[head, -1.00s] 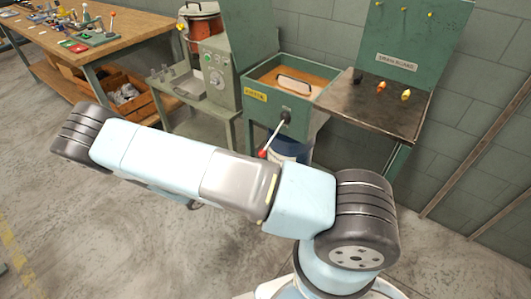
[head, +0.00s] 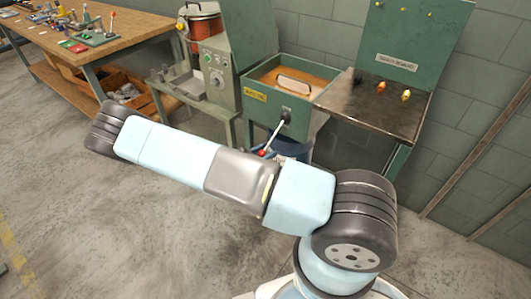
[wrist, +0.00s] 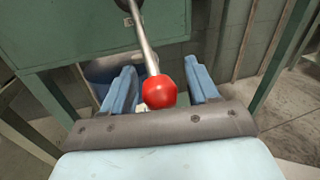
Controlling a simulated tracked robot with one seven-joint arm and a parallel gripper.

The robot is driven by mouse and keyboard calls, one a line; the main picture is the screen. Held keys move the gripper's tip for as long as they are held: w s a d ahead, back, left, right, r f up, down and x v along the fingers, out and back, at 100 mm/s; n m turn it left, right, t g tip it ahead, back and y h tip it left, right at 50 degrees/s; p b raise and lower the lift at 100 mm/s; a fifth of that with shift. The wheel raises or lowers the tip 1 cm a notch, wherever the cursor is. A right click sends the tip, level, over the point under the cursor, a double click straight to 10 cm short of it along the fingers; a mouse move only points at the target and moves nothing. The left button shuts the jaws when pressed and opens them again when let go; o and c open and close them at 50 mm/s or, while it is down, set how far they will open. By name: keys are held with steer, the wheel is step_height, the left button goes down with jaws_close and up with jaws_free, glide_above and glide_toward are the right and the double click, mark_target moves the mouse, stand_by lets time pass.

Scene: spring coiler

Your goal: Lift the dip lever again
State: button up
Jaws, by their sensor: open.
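The dip lever (head: 272,138) is a metal rod with a red ball knob on the front of the green dip tank (head: 300,103). It slants down and to the left from its dark pivot. In the wrist view the lever's red knob (wrist: 160,92) is close up, between the two blue fingers of my gripper (wrist: 163,90). The fingers are apart, with a gap on each side of the knob. In the head view my arm hides the gripper.
A green table with a board (head: 375,105) stands right of the tank and holds small coloured items. A grey machine (head: 215,75) stands to its left. A wooden workbench (head: 110,40) is at the far left. A blue bucket is partly hidden under the tank.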

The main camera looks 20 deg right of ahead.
jaws_close()
stand_by(0.6)
